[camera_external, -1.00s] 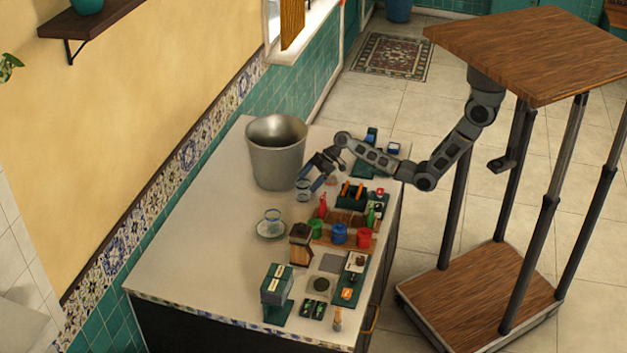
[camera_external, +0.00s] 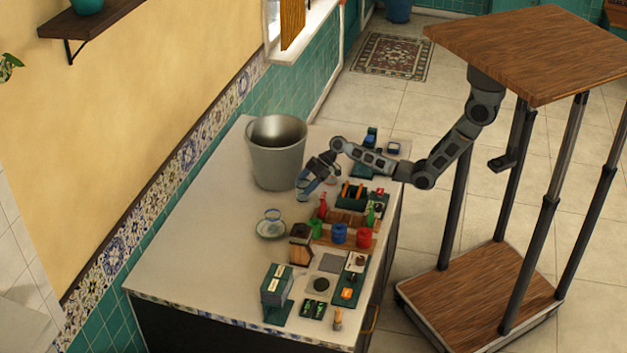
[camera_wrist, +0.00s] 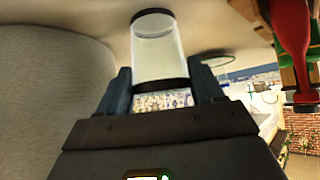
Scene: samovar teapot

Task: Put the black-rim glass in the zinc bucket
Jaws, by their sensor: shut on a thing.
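The black-rim glass (camera_wrist: 160,48) is clear with a dark band at each end and sits between my gripper's fingers in the wrist view. My gripper (camera_wrist: 160,88) is shut on it near one dark rim. In the external view my gripper (camera_external: 304,191) is low over the counter, just right of the bucket's lower side, and largely hides the glass. I cannot tell whether the glass touches the counter. The zinc bucket (camera_external: 275,162) stands upright on the counter, its open mouth facing up. Its grey curved wall also fills the left of the wrist view (camera_wrist: 45,95).
A blue-rimmed cup (camera_external: 272,215) stands on a saucer (camera_external: 270,233) toward the front. Red, green and blue pots (camera_external: 340,233), bottles and small boxes crowd the counter's right side. A red bottle (camera_wrist: 286,40) is close at right in the wrist view. The counter's left is clear.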

